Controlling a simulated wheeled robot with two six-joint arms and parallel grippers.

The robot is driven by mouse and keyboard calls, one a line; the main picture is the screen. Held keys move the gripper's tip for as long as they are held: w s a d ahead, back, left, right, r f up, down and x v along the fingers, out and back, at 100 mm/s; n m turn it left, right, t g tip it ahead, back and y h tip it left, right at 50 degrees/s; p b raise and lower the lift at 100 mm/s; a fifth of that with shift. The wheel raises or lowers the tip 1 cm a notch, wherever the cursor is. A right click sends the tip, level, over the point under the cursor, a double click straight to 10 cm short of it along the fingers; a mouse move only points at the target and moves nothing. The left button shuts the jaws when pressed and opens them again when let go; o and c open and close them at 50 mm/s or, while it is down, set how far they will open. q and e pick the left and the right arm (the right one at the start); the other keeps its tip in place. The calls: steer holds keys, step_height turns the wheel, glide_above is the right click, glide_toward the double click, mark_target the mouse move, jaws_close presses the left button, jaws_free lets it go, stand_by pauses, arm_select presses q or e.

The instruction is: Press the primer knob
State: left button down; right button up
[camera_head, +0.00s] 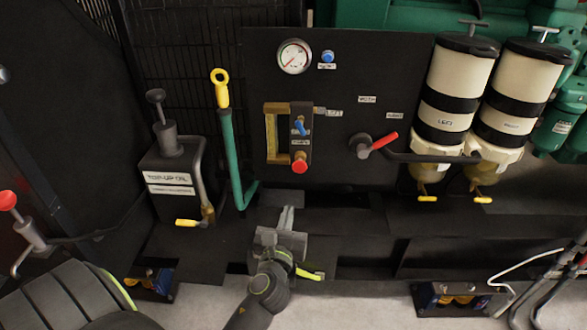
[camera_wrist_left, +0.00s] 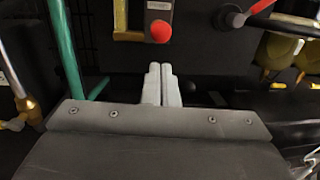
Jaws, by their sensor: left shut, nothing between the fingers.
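A round red knob (camera_head: 299,166) sits at the lower end of a dark block on the black panel (camera_head: 350,75), and it also shows in the left wrist view (camera_wrist_left: 161,31). A small blue lever (camera_head: 299,127) is just above it on the same block. My left gripper (camera_head: 288,210) is shut and empty, just below the red knob in the picture. Its fingertips also show in the left wrist view (camera_wrist_left: 161,69), with a gap between them and the knob. My right gripper is out of view.
A brass-framed sight glass (camera_head: 270,135) stands left of the block. A red-handled lever (camera_head: 382,141) is to the right, beside two filters (camera_head: 455,80) (camera_head: 518,88). A gauge (camera_head: 294,56) is above.

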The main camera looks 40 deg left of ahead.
arm_select(q)
glide_toward(299, 169)
steer(key=b+x, duration=0.1)
steer(key=x, duration=0.5)
steer(key=shift+w+a, duration=0.15)
steer(key=shift+w, duration=0.2)
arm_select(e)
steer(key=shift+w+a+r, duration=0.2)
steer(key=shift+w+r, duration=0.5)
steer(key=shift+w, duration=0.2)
arm_select(q)
steer(key=shift+a, duration=0.1)
